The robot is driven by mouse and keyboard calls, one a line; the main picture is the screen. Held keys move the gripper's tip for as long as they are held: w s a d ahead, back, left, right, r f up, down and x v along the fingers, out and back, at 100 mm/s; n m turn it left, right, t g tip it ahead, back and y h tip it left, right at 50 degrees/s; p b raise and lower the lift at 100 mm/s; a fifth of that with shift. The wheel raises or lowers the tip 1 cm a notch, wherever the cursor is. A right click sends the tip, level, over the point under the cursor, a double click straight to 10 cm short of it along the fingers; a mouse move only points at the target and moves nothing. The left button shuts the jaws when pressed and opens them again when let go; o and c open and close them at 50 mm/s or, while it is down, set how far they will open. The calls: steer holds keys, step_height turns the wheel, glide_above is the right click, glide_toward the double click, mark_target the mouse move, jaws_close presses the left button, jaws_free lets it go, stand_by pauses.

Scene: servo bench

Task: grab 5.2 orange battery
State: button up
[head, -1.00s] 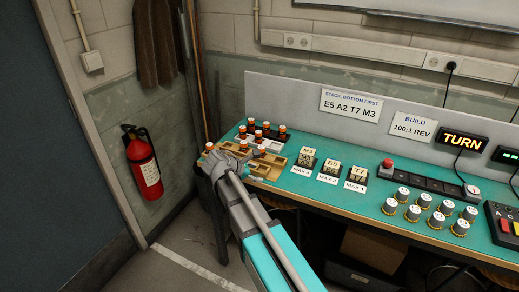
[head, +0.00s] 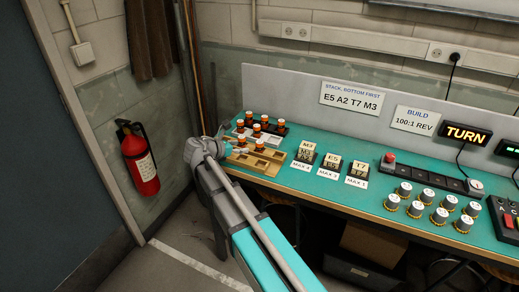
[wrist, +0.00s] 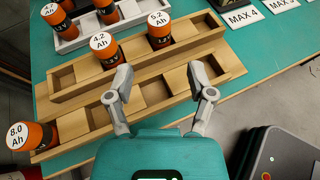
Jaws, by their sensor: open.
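The orange 5.2 Ah battery (wrist: 159,32) stands upright, white cap up, in the upper row of a wooden rack (wrist: 205,46) in the wrist view. In the head view it appears to be the orange battery (head: 260,145) on the rack. My gripper (wrist: 160,73) is open and empty, its fingers pointing toward the rack. The 5.2 battery is beyond the fingertips, roughly in line with the gap between them and not touched. A 4.2 Ah battery (wrist: 104,50) stands left of it in the same row.
An 8.0 Ah battery (wrist: 32,137) stands at the left end of the lower row. Several more batteries stand in a white rack (wrist: 72,42) behind. Lower-row slots between the fingers are empty. MAX 4 label (wrist: 243,18) lies to the right on the teal bench (head: 230,170).

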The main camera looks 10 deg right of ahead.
mark_target(257, 145)
steer(key=shift+b+x, duration=1.35)
steer(key=shift+x, duration=2.45)
steer(key=shift+d+f, duration=0.1)
steer(key=shift+f, duration=0.05)
steer(key=shift+b+x, duration=1.05)
steer(key=shift+x, duration=1.4)
steer(key=shift+f, duration=0.1)
jaws_close()
